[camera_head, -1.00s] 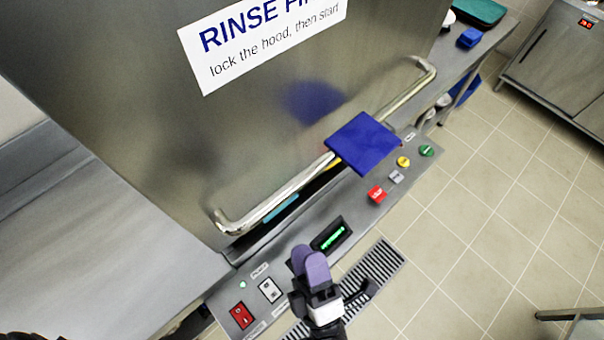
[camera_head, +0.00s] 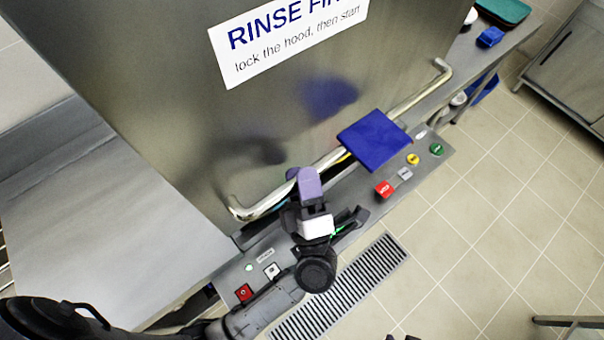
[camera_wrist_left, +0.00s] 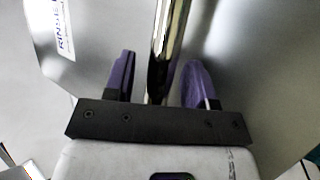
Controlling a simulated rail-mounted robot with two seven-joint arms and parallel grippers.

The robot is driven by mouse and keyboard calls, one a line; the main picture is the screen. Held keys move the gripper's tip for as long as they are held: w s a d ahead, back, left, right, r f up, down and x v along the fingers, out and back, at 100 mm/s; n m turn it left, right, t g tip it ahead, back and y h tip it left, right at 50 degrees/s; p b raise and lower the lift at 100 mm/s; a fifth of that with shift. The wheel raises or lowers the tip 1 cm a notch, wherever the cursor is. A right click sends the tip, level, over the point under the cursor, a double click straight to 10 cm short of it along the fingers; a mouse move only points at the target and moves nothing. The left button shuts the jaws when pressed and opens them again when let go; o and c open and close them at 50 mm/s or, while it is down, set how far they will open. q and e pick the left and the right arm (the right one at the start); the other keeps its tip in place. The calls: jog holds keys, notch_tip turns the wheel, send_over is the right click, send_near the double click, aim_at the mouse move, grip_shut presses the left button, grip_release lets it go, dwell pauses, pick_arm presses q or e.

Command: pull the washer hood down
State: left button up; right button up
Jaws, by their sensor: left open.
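The washer hood (camera_head: 150,90) is a large steel box with a "RINSE FIRST" label (camera_head: 290,40) on its front. Its steel bar handle (camera_head: 258,207) runs along the lower edge, just above the control panel, and a blue square plate (camera_head: 374,139) covers the middle of the bar. My left gripper (camera_head: 302,178), with purple fingers, is open at the bar, left of the plate. In the left wrist view the handle (camera_wrist_left: 170,35) runs between the two open fingers (camera_wrist_left: 158,75); no grip on it shows. The gripper hides part of the bar and panel.
The control panel (camera_head: 345,208) carries a red button (camera_head: 384,189), other coloured buttons and a red switch (camera_head: 243,292). A steel counter (camera_head: 110,220) adjoins on the left. A floor drain grate (camera_head: 360,275) lies below. Open tiled floor (camera_head: 490,220) is at right.

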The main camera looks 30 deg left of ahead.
pick_arm(q)
grip_shut()
dwell(0.5)
